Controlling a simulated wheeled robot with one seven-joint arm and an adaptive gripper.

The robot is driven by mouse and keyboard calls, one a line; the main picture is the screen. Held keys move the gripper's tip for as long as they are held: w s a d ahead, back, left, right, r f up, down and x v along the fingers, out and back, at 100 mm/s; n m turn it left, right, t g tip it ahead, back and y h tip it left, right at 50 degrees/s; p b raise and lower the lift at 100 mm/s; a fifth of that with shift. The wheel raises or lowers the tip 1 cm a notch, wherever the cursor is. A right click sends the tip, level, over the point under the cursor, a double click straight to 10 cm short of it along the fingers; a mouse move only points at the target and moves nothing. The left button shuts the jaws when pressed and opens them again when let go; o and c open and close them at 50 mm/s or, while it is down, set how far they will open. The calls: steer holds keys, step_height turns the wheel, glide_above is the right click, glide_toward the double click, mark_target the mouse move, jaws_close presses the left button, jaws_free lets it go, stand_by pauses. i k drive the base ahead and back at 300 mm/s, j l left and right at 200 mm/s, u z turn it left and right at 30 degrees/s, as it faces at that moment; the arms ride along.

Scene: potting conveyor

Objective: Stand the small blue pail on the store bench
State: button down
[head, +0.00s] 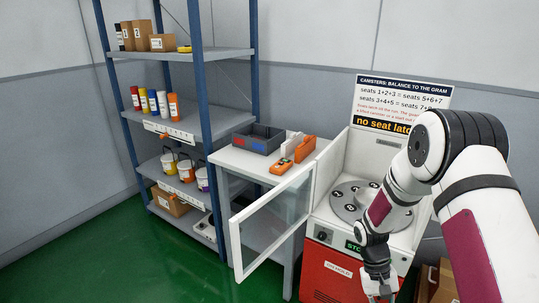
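Several small pails stand on the lower shelf of the blue-post rack in the head view. One has a bluish-purple band (203,179) and stands at the right end; I cannot be sure that it is the blue pail. A white-topped bench (240,160) stands right of the rack; no label shows that it is the store bench, and no pail stands on it. My gripper (381,293) hangs low in front of the red-and-white machine, far right of the pails. Its fingertips are at the picture's bottom edge, and I see nothing clearly held.
The bench holds a grey divided tray (258,139) and an orange handheld device (281,166). The machine (335,277) has a numbered turntable (350,200). Green floor (120,265) is clear at left.

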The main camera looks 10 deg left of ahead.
mark_target(241, 157)
steer(key=u, duration=2.3)
steer(key=i+u, duration=0.15)
steer(key=i, duration=0.25)
steer(key=i+l+u, duration=0.15)
steer(key=i, duration=0.2)
steer(key=i+l+z, duration=0.1)
steer(key=i, duration=0.45)
steer(key=i+l+z, duration=0.1)
steer(key=i, duration=0.5)
steer(key=i+l+z, duration=0.1)
steer(key=i+z, duration=0.4)
steer(key=i+j+z, duration=0.1)
steer(key=i+z, duration=0.55)
steer(key=z, duration=0.2)
steer(key=i+z, duration=0.2)
steer(key=z, duration=0.15)
steer(key=i+j+z, duration=0.1)
steer(key=z, duration=0.65)
